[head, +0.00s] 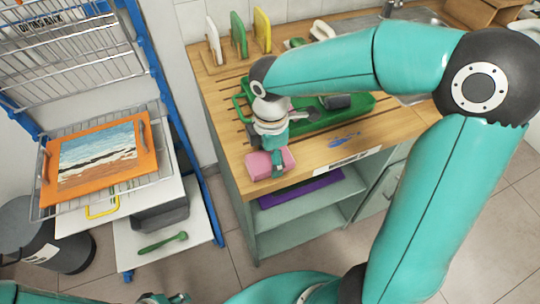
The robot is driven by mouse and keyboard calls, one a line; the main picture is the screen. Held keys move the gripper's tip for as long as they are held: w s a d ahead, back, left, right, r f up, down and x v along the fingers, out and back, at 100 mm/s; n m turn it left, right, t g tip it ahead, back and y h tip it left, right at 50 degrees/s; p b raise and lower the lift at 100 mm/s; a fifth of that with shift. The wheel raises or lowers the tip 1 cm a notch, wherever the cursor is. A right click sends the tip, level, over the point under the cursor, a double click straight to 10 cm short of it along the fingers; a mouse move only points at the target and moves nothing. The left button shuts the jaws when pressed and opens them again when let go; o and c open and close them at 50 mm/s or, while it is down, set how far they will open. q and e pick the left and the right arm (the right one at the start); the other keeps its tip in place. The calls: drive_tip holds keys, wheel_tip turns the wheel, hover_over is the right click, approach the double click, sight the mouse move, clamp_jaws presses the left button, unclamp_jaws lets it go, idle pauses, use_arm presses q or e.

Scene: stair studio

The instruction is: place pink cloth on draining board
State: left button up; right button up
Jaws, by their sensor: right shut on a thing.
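The pink cloth (258,166) is a small folded block at the front left edge of the wooden counter. My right gripper (277,164) reaches down from above and is shut on the cloth, with a finger over its right part. I cannot tell whether the cloth touches the wood or hangs just above it. The draining board (222,88) appears to be the grooved wooden part of the counter top. Its dark grooves run behind my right gripper and under a green tray. A small part of my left gripper (165,299) shows at the bottom edge; its fingers are not clear.
The green tray (352,112) holds dark items behind my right gripper. White, green and yellow boards (238,35) stand upright at the back. A blue brush-like thing (345,140) lies on the right wood. A rack with an orange tray (60,192) stands left.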

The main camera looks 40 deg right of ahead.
drive_tip(key=o, duration=1)
wheel_tip(320, 180, up, 12)
drive_tip(key=p, duration=0.1)
idle(0.5)
